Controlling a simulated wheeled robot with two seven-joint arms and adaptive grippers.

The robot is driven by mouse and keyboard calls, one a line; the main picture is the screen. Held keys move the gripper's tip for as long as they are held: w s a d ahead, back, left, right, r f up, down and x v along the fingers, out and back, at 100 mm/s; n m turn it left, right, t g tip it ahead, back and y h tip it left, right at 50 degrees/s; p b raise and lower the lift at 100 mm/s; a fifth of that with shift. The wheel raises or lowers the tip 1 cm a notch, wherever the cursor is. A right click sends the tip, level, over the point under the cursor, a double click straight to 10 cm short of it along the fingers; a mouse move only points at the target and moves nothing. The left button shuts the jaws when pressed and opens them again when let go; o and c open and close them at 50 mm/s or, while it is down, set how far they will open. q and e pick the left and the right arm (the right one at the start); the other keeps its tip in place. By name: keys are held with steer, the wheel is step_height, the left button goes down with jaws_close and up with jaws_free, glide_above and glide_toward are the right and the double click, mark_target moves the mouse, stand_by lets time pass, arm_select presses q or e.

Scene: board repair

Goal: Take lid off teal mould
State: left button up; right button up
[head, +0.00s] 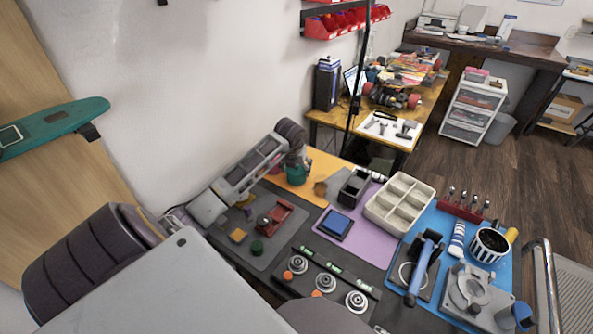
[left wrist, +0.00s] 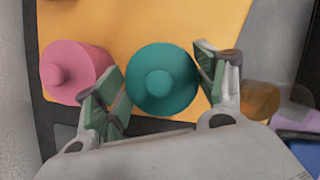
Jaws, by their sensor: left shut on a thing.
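The teal mould (head: 298,175) stands on the orange mat at the back of the workbench. In the left wrist view I look down on its round teal lid (left wrist: 160,84) with a small knob in the middle. My left gripper (head: 299,160) is over the mould from above. Its two fingers (left wrist: 161,75) are on either side of the lid and shut on it. The mould's body is hidden under the lid in the wrist view, so I cannot tell whether there is a gap between them. My right gripper is not in view.
A pink mould (left wrist: 72,72) with a knob stands close left of the left finger. An orange-brown round piece (left wrist: 259,100) is on the right. A black holder (head: 353,188) and a pale compartment tray (head: 400,203) stand farther right. The wall is close behind my left arm.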

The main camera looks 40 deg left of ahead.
arm_select(q)
steer(key=shift+r, duration=0.1)
steer(key=shift+r, duration=0.5)
step_height(320, 180, up, 9)
steer(key=shift+f, duration=0.1)
stand_by(0.3)
steer(key=shift+p, duration=0.35)
stand_by(0.4)
